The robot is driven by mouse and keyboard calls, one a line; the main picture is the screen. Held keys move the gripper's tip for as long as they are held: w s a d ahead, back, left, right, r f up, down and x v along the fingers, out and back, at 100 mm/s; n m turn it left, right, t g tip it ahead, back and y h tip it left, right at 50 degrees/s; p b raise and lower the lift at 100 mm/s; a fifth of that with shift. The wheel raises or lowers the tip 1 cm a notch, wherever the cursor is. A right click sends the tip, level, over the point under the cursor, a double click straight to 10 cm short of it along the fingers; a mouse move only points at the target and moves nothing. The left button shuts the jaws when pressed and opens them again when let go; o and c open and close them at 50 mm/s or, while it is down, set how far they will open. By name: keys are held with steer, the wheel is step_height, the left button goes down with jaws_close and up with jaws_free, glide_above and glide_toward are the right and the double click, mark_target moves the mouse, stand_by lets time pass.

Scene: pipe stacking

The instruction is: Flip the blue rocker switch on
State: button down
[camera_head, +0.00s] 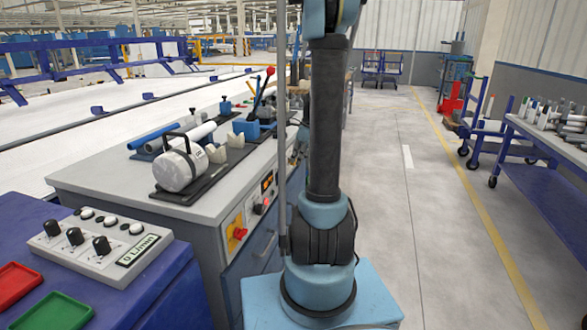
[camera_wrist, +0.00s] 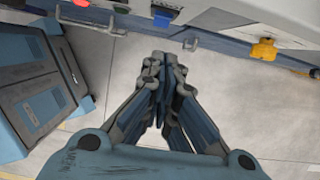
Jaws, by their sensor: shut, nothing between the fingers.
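In the wrist view, a small blue piece (camera_wrist: 163,17) in a dark housing sits on the pale front of a cabinet, at the top of the picture. It looks like the blue rocker switch, but it is too small to tell which way it is tipped. My gripper (camera_wrist: 165,58) is shut and empty, its fingertips together below the blue piece and apart from it in the picture. In the head view my arm stands in the middle and hides part of the cabinet front. My gripper and the blue switch cannot be made out there.
The grey workbench (camera_head: 100,190) holds a white cylinder (camera_head: 180,165) and pipes. A control box (camera_head: 100,245) and red and green trays stand at lower left. The aisle floor (camera_head: 420,230) is clear.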

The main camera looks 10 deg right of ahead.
step_height(320, 180, up, 6)
stand_by(0.4)
steer(key=shift+s+d, duration=0.1)
steer(key=shift+d, duration=0.05)
steer(key=s+a+n+h, duration=0.1)
steer(key=s+a+n, duration=0.2)
steer(key=s+n, duration=0.5)
steer(key=s+a+n+h, duration=0.1)
steer(key=s+a+n, duration=0.25)
steer(key=s, duration=0.75)
steer(key=s+f+n, duration=0.3)
steer(key=s+n, duration=0.3)
steer(key=s, duration=0.1)
steer(key=s+f+n+h, duration=0.1)
steer(key=s+f+n, duration=0.3)
steer(key=s+n, duration=0.2)
steer(key=shift+s+f+n+t, duration=0.3)
steer(key=shift+s+n, duration=0.05)
steer(key=shift+s, duration=0.7)
